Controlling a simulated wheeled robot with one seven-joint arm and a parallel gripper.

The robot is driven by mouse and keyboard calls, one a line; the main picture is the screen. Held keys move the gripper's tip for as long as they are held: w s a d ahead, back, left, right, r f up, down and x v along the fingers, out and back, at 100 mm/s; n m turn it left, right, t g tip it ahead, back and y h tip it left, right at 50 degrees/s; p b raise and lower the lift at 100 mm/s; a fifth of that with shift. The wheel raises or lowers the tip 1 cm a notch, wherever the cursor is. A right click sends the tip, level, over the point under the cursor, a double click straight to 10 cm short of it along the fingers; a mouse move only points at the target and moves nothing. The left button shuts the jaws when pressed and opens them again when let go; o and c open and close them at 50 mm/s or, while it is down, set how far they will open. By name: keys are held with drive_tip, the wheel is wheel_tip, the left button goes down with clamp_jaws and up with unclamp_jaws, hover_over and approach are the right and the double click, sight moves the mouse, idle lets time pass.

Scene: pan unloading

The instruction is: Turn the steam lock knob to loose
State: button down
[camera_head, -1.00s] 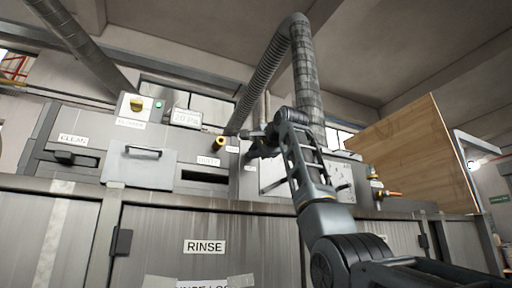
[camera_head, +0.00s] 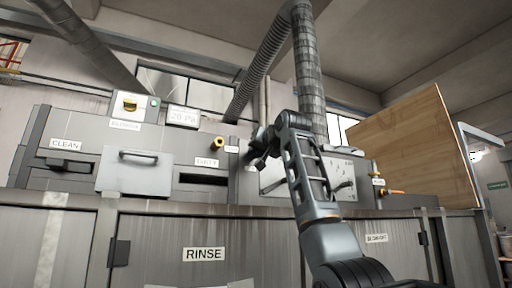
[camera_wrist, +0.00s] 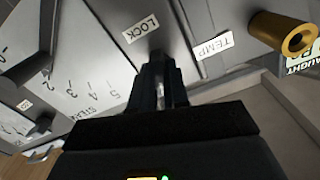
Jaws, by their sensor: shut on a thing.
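My gripper (camera_head: 257,143) is at the front panel of the grey machine, right of a brass knob (camera_head: 217,143). In the wrist view my gripper (camera_wrist: 162,65) points at the panel just below the LOCK label (camera_wrist: 140,28). Its dark fingers are close together, shut on the lock knob. The fingers hide nearly all of the knob, so I cannot tell its turned position. In the head view the arm and gripper also cover this spot.
In the wrist view a brass knob (camera_wrist: 285,35) stands out near the TEMP label (camera_wrist: 213,45), right of my gripper. A numbered scale plate (camera_wrist: 75,75) is at left. In the head view a wooden board (camera_head: 415,150) stands at right.

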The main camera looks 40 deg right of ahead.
drive_tip(key=shift+n+p, duration=0.65)
drive_tip(key=shift+n, duration=1.05)
drive_tip(key=c, duration=1.1)
unclamp_jaws()
drive_tip(key=shift+s, duration=0.1)
drive_tip(key=b+v, duration=0.2)
drive_tip(key=v, duration=0.5)
drive_tip(key=shift+s+a+b, duration=0.1)
drive_tip(key=shift+s+b, duration=0.15)
drive_tip(key=shift+b, duration=0.05)
